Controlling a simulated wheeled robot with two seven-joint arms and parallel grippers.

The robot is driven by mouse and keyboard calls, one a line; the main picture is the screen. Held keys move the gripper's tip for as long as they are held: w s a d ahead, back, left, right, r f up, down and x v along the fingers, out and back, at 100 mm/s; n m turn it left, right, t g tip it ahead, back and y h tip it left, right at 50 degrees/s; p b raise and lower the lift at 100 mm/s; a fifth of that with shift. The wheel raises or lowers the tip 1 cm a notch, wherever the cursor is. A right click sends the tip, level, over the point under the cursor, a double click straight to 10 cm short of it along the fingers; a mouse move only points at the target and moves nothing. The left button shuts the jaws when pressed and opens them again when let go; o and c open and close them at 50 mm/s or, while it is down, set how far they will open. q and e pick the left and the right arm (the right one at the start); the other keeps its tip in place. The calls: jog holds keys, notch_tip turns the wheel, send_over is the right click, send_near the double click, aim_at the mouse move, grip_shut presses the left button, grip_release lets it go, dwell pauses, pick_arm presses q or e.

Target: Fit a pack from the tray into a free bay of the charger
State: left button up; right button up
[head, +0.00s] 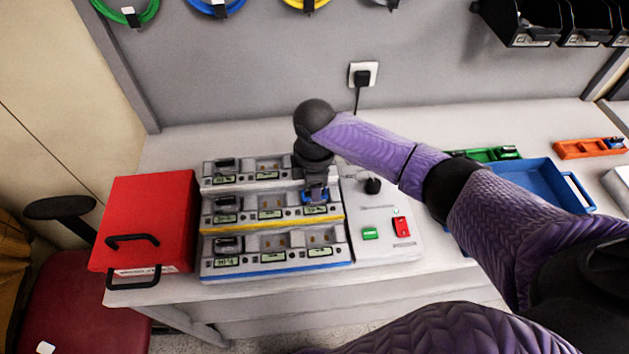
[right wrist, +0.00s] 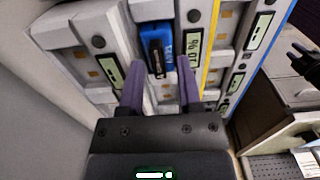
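The charger (head: 273,241) stands on the bench with three stepped rows of bays. Dark packs sit in its left column, and several bays in the other columns look empty. A blue and black pack (right wrist: 157,48) is at the right-hand bay of the middle row, and it shows partly in the head view (head: 308,197). My right gripper (right wrist: 161,80) is over this pack, with its purple fingers apart and gaps beside the pack. I cannot tell whether the pack is fully seated. The blue tray (head: 577,190) is partly hidden behind my right arm. My left gripper is not in view.
A red case (head: 150,222) stands left of the charger. A control panel with a green button (head: 370,233) and red switch (head: 402,227) adjoins its right side. Green (head: 487,154) and orange (head: 588,149) trays lie at the back right. A plug (head: 362,77) is on the wall.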

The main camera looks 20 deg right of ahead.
jog(key=shift+r, duration=0.1)
dwell(0.3)
notch_tip(320, 180, up, 10)
jog(key=p, duration=0.2)
